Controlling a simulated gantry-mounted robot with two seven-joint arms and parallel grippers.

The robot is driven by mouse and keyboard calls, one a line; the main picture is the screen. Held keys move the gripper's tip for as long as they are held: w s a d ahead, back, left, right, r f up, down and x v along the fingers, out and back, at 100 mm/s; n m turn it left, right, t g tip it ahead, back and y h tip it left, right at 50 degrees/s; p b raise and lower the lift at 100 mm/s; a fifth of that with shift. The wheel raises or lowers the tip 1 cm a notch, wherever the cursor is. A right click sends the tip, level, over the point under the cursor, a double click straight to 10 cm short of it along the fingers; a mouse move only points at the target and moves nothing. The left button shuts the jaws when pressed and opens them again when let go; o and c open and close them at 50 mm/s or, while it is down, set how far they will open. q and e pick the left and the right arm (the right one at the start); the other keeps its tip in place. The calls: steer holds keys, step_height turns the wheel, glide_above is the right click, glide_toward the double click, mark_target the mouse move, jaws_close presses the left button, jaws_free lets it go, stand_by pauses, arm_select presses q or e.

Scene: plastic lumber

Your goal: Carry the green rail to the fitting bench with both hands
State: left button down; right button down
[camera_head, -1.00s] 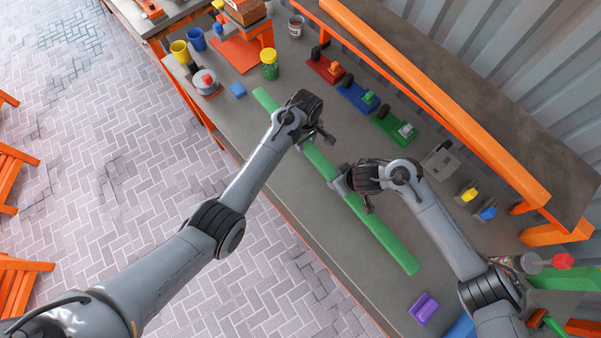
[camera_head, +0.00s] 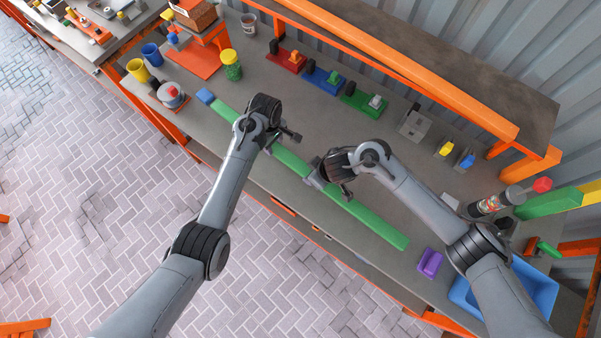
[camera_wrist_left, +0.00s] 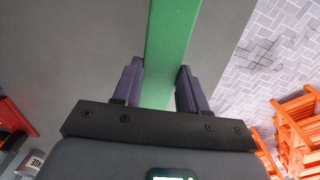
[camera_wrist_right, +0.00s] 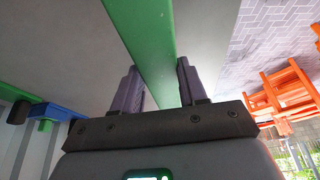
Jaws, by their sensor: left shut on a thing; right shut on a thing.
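The left wrist view shows the rail (camera_wrist_left: 168,50) between the two purple fingers (camera_wrist_left: 157,88). My right gripper (camera_head: 318,181) is shut on the rail near its middle. The right wrist view shows the rail (camera_wrist_right: 145,35) between its fingers (camera_wrist_right: 163,88). I cannot tell whether the rail touches the bench top or is just above it.
Red (camera_head: 287,60), blue (camera_head: 325,81) and green (camera_head: 362,101) fixtures line the back. A blue tray (camera_head: 535,290) sits at right. Another table (camera_head: 88,48) stands upper left.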

arm_select(q)
steer(key=shift+f, duration=0.15)
arm_select(e)
steer(key=shift+w+f, duration=0.1)
steer(key=shift+f, duration=0.05)
